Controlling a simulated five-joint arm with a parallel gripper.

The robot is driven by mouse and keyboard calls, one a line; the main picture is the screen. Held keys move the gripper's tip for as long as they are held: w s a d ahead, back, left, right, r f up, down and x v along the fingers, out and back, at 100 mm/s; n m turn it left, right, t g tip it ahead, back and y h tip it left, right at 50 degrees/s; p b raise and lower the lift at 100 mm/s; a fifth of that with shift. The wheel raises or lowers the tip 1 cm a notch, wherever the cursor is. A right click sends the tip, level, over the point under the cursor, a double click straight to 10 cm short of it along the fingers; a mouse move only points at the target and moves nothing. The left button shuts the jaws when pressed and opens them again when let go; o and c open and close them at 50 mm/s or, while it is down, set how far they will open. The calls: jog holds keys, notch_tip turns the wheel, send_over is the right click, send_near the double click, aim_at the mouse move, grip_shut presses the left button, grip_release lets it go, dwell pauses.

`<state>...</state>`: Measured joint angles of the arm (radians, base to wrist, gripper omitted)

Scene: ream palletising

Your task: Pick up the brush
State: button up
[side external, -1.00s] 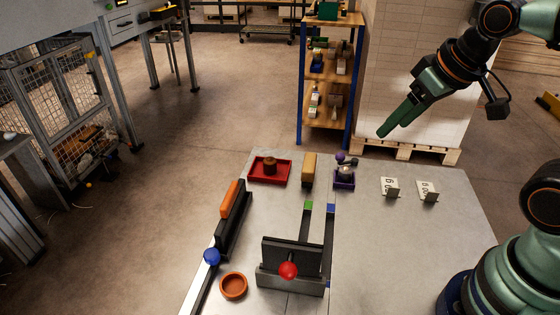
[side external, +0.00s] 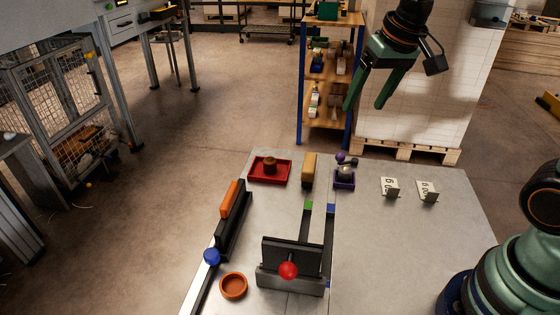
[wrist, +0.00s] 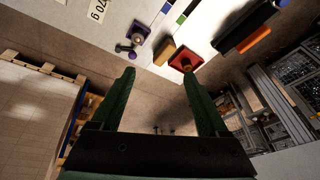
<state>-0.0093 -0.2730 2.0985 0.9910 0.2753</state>
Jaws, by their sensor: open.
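A tan, elongated block that looks like the brush (side external: 309,170) lies near the far edge of the grey table, between a red tray and a purple holder. In the wrist view the brush (wrist: 164,51) shows ahead of the fingers, near the middle. My gripper (side external: 364,106) has green fingers spread apart with nothing between them. It is up in the air beyond the table's far edge, above and to the right of the brush. In the wrist view my gripper (wrist: 159,74) points toward the table edge, apart from the brush.
The red tray (side external: 254,179) with a brown piece stands left of the brush. The purple holder (side external: 344,183) stands close on its right. A black rail with an orange bar (side external: 229,199), a black fixture with a red knob (side external: 288,270) and an orange-brown bowl (side external: 233,286) are nearer.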

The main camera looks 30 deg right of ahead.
jog(key=w+f+m+g, duration=0.2)
jog(key=w+f+m, duration=0.15)
jog(key=w, duration=0.45)
jog(key=m+g, duration=0.2)
jog(key=m, duration=0.1)
send_over(310, 162)
jog(key=shift+n, duration=0.25)
jog(key=f, duration=1.5)
jog(key=shift+a, duration=0.2)
jog(key=shift+d+f, duration=0.2)
jog(key=shift+f, duration=2.65)
jog(key=shift+w, duration=0.1)
grip_shut()
